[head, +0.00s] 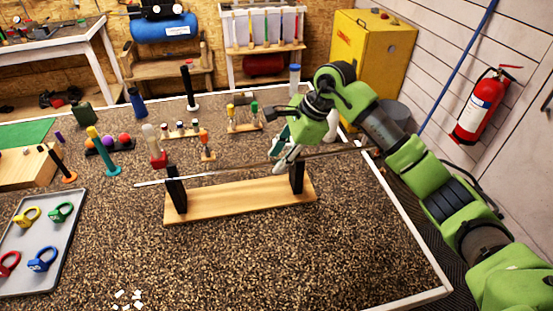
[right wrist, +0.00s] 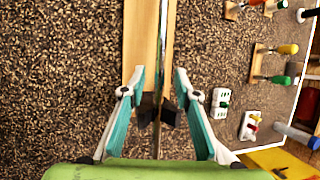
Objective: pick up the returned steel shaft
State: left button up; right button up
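The steel shaft (head: 215,173) lies nearly level across the two black uprights of a wooden stand (head: 240,201) and sticks out past both ends. My right gripper (head: 284,156) is at the stand's right upright. In the right wrist view the right gripper (right wrist: 160,80) is open, with one teal finger on each side of the shaft (right wrist: 162,50). A gap shows between each finger and the shaft. The dark notched upright (right wrist: 168,116) shows between the fingers. In the head view the gripper and arm hide part of the shaft's right half. My left gripper is not in view.
A grey tray (head: 42,277) with coloured ring-like pieces lies at the left. Small racks with coloured grips, a black post (head: 188,88) and a teal-based post (head: 101,152) stand behind the stand. The speckled mat in front is mostly clear. A fire extinguisher (head: 485,107) hangs at right.

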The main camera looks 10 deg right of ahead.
grip_shut()
jog(key=shift+r, duration=0.1)
jog(key=shift+r+b, duration=0.4)
jog(key=shift+b, duration=0.15)
notch_tip(320, 180, up, 2)
jog(key=shift+r+b, duration=0.15)
jog(key=shift+b, duration=0.7)
jog(key=s+a+r+b, duration=0.1)
jog(key=s+r+b, duration=0.1)
jog(key=s+r, duration=0.3)
jog(key=s+a+r+b, duration=0.2)
jog(key=s+r+b, duration=0.1)
jog(key=s, duration=0.5)
jog(key=shift+s+a+r, duration=0.3)
jog(key=shift+r, duration=0.6)
jog(key=shift+f, duration=0.1)
